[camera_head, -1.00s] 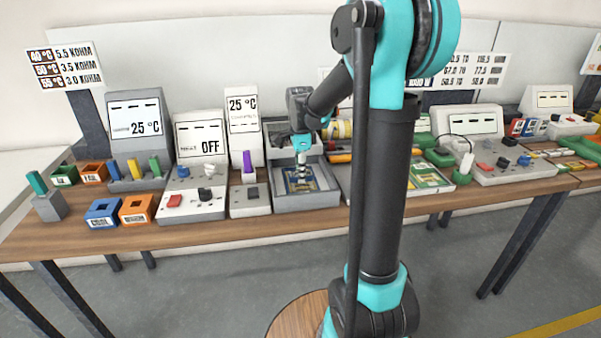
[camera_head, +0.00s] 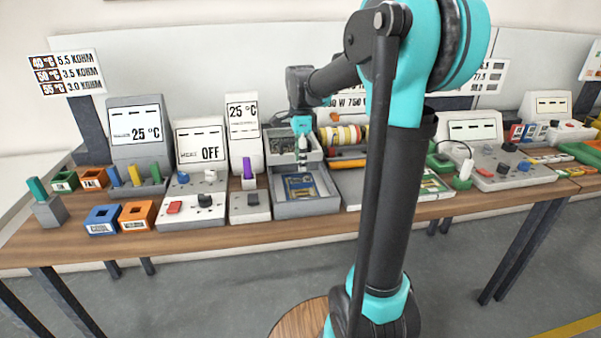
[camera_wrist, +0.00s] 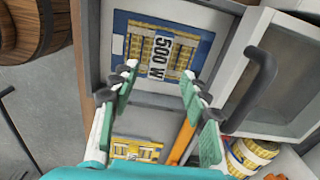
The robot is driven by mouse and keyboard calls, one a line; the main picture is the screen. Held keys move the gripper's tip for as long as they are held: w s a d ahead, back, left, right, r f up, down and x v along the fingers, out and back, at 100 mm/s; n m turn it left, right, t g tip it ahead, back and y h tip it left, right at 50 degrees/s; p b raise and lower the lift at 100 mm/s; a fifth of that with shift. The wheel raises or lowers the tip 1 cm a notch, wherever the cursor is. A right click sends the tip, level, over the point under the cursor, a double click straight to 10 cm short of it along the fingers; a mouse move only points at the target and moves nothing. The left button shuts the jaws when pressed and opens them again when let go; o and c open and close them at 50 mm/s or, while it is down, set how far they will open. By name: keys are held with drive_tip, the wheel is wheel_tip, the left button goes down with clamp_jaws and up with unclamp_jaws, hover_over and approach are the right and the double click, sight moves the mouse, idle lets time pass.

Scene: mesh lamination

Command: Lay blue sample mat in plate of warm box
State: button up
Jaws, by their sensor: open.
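The blue sample mat (camera_wrist: 204,50) shows in the wrist view as a blue-bordered square with a yellow mesh and a "500 W" label in the middle. It appears to lie flat inside a grey open-topped box (camera_wrist: 92,62). In the head view the mat (camera_head: 299,187) sits within the grey box (camera_head: 305,209) near the table's front edge. My gripper (camera_wrist: 159,76) is open and empty; its fingers overlap the mat's lower edge in the wrist view. In the head view my gripper (camera_head: 303,152) hangs above the back of the box, apart from the mat.
A pane with a dark handle (camera_wrist: 252,88) stands beside the box in the wrist view. In the head view, a 25 °C display (camera_head: 243,125) and a control box (camera_head: 190,210) stand to the left.

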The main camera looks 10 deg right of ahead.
drive_tip(key=shift+r, duration=2.3)
drive_tip(key=shift+c, duration=0.4)
